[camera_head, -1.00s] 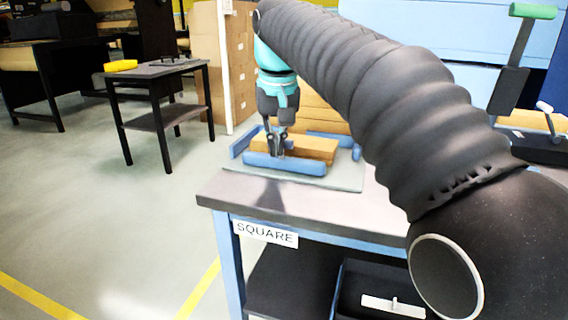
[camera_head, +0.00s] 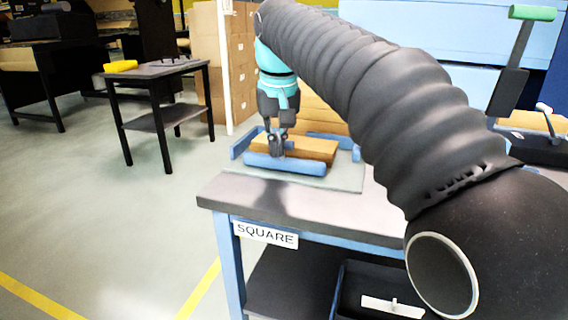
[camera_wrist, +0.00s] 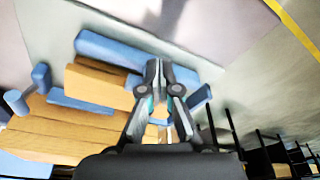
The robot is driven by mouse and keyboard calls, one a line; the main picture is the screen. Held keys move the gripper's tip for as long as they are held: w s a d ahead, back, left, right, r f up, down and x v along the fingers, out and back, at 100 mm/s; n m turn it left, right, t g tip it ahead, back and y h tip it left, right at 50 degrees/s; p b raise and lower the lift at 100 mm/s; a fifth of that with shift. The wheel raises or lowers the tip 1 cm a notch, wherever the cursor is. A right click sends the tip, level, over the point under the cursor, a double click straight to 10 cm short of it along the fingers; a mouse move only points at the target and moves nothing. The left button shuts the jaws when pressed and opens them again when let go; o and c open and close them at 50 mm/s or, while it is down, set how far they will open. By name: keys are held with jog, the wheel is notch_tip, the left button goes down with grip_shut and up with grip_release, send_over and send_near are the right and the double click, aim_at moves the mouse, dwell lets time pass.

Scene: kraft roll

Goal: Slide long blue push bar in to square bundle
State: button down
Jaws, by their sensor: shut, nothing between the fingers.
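The long blue push bar (camera_head: 300,166) lies along the front side of the tan square bundle (camera_head: 316,149) on a pale mat. The bar also shows in the wrist view (camera_wrist: 115,49), running across beside the bundle (camera_wrist: 95,82). My gripper (camera_head: 277,153) points down at the bar's left half, its fingers together and empty. In the wrist view the fingertips (camera_wrist: 160,66) overlap the bar's inner edge, by the bundle. I cannot tell whether they touch the bar. The fingers hide part of the bar and bundle.
Another blue bar (camera_head: 243,144) lies at the bundle's left, and more blue pieces (camera_head: 331,138) lie behind and right. The bench carries a SQUARE label (camera_head: 266,233). Bare bench top (camera_head: 290,203) is in front of the mat. A small black table (camera_head: 158,70) stands apart at left.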

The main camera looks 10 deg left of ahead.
jog(key=shift+w+d+r+p, duration=0.1)
jog(key=shift+w+p, duration=0.85)
jog(key=shift+w, duration=0.3)
jog(key=shift+w+d+p, duration=0.1)
jog(key=shift+w+p, duration=0.8)
jog(key=shift+w, duration=0.35)
jog(key=shift+w+d, duration=0.1)
jog(key=shift+w, duration=1.15)
jog(key=shift+s, duration=0.15)
jog(key=shift+s+b, duration=0.85)
jog(key=shift+s, duration=0.4)
jog(key=shift+s+a+b, duration=0.15)
jog(key=shift+s+b, duration=0.3)
jog(key=shift+s, duration=0.85)
jog(key=shift+s+a+b, duration=0.15)
jog(key=shift+s+b, duration=0.25)
jog(key=shift+s, duration=0.85)
notch_tip(320, 180, up, 7)
jog(key=p, duration=0.3)
